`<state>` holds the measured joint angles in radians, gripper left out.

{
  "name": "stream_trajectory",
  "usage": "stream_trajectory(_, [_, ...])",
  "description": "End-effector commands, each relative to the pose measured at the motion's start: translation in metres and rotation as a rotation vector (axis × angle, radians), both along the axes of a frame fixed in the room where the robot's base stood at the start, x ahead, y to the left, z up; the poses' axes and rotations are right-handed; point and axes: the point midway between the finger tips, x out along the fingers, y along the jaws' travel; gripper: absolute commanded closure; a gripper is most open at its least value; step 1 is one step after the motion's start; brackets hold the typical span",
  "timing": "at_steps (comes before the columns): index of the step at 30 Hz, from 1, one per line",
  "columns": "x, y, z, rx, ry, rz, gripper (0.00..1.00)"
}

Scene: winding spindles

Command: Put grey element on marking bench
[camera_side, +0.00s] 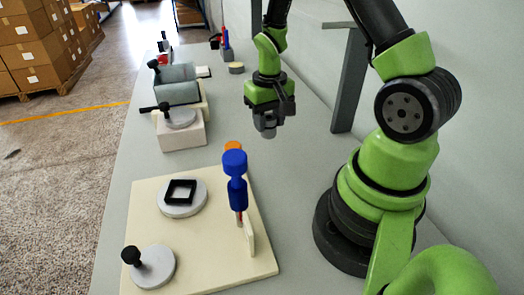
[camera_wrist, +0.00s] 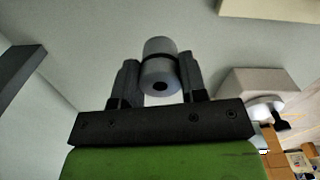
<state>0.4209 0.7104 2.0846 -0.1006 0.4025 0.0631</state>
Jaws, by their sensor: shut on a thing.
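My gripper (camera_side: 266,116) hangs above the grey table, pointing down, right of the middle of the work area. It is shut on the grey element (camera_wrist: 159,72), a short grey cylinder with a dark hole in its end, held between both fingers in the wrist view. In the side view the grey element (camera_side: 268,131) shows just below the fingers, clear of the table. I cannot tell for certain which fixture is the marking bench. A cream board (camera_side: 206,277) at the front bears grey discs, a black square frame and a blue tool upright at its right edge.
A light block (camera_side: 182,143) with a grey disc and black handle stands left of my gripper. Behind it is a grey-green vise-like fixture (camera_side: 176,84). Small tools stand farther back. A grey post (camera_side: 346,85) rises on the right. The table under my gripper is clear.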

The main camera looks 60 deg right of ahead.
Motion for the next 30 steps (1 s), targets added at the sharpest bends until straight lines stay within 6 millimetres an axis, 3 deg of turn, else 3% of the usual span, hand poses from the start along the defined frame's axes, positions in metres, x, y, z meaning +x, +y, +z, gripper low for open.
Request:
stream_trajectory(13, [0.000,0.000,-0.056,-0.001,0.003,-0.001,0.85])
stream_trajectory(26, [0.000,0.000,-0.063,-0.001,0.000,-0.002,0.85])
stream_trajectory(27, [0.001,0.000,-0.063,-0.002,-0.001,-0.002,0.54])
stream_trajectory(30, [0.001,0.000,-0.063,-0.002,-0.001,-0.002,0.35])
